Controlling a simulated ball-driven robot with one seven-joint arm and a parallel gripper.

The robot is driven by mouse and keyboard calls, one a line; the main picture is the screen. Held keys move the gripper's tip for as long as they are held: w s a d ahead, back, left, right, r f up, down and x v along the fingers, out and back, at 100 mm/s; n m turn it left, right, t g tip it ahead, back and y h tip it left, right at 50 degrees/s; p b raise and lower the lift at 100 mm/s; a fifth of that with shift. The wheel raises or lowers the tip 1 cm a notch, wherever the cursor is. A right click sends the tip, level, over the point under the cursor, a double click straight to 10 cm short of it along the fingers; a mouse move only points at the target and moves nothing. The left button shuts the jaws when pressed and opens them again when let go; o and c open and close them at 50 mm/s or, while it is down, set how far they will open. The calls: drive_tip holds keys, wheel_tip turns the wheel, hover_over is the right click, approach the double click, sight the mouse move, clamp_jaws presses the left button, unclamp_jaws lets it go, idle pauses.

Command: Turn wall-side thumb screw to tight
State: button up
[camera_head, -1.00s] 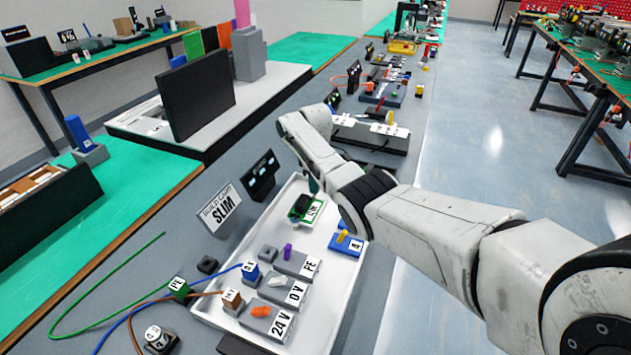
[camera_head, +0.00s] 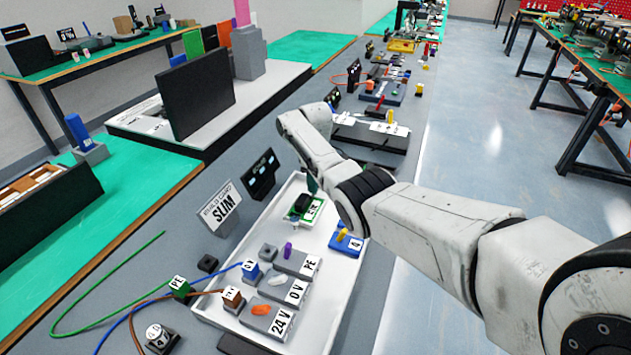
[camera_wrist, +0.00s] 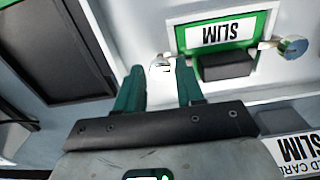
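A green module with a white SLIM label (camera_wrist: 223,36) and a black block (camera_wrist: 226,65) shows in the wrist view. A small white knob (camera_wrist: 160,66), which looks like a thumb screw, is at its left. A blue-grey round knob (camera_wrist: 293,46) on a short pale shaft is at its right. I cannot tell which is the wall-side one. My gripper (camera_wrist: 160,73) has its green fingers apart, with the white knob showing between the tips; no contact is clear. In the head view the module (camera_head: 305,208) sits in the white tray (camera_head: 338,300), and my arm hides most of my gripper.
The SLIM build card (camera_head: 219,208) and a dark display (camera_head: 259,175) stand beside the tray on the wall side. Labelled 24 V (camera_head: 267,318), 0 V (camera_head: 285,292) and PE (camera_head: 297,264) blocks and a blue block (camera_head: 345,245) are in the tray. Loose wires lie at the left.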

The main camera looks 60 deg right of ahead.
drive_tip(key=shift+o, duration=1.1)
wheel_tip(320, 180, up, 11)
drive_tip(key=shift+f, duration=0.15)
